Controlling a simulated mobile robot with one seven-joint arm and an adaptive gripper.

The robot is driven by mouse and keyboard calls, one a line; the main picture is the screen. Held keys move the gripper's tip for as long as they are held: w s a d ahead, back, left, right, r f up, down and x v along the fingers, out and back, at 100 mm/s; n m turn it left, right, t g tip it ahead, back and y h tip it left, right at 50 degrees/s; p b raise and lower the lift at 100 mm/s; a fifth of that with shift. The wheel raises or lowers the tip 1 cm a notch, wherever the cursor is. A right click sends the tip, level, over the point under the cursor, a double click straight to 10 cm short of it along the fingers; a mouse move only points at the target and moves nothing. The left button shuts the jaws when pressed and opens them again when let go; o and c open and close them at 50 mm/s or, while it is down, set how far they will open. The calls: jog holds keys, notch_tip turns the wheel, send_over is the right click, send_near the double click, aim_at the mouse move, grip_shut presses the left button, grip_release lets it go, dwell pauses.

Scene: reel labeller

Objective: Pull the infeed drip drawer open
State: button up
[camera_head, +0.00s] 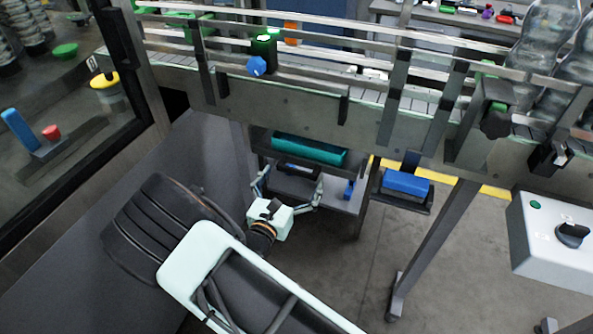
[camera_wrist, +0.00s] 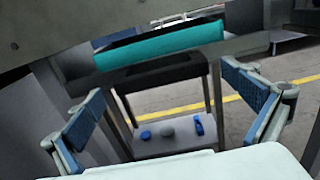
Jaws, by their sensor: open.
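How far the drawer stands out I cannot tell. My gripper (camera_head: 290,186) is below and in front of the bar in the head view, its fingers spread wide. In the wrist view both blue-padded fingers of my gripper (camera_wrist: 172,98) are apart with nothing between them, and the bar lies beyond them.
A low shelf (camera_wrist: 150,145) under the bar holds small blue and grey items. A blue block on a dark tray (camera_head: 407,182) hangs to the right. A conveyor leg (camera_head: 430,245) and a control box (camera_head: 555,240) stand further right. Open floor lies between.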

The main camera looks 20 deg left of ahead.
jog(key=shift+w+d, duration=0.1)
jog(key=shift+w, duration=1.05)
jog(key=c, duration=1.6)
jog(key=s, duration=0.6)
jog(key=s+a, duration=0.1)
jog(key=s, duration=1.3)
jog(key=shift+a, duration=0.3)
jog(key=o, duration=1.6)
jog(key=shift+s, duration=0.1)
